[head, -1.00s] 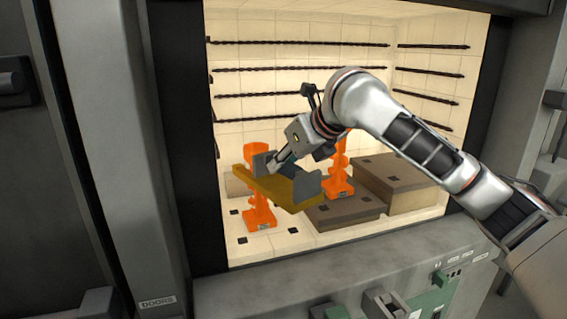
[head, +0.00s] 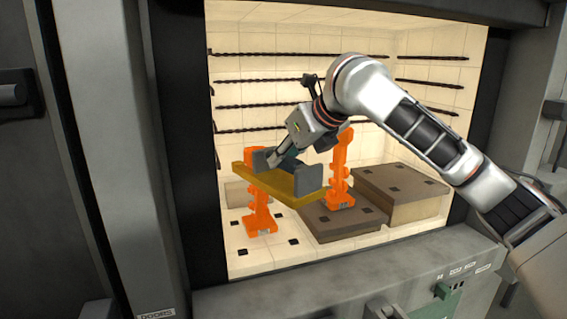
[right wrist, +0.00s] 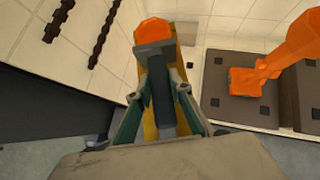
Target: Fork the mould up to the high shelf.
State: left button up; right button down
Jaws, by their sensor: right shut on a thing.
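My right gripper (head: 279,157) is shut on the dark grey grip bar of an ochre fork (head: 288,193) with two grey upright plates. The fork is held up inside the lit chamber, and its ochre body also shows in the right wrist view (right wrist: 151,118). One orange mould-like piece (head: 261,219) stands upright behind it at the left, its middle hidden by the fork. A second orange piece (head: 340,178) stands on a low brown shelf (head: 342,222). A taller brown block (head: 405,183), likely the high shelf, is at the right with a bare top. My left gripper is not in view.
Dark twisted rods (head: 262,105) run along the chamber's tiled walls. A pale block (head: 237,194) is at the left. The dark door frame (head: 190,170) and grey front sill (head: 330,283) bound the opening. My right arm crosses the opening's right side.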

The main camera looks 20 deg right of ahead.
jog(key=shift+r, duration=1.6)
jog(key=shift+r, duration=1.75)
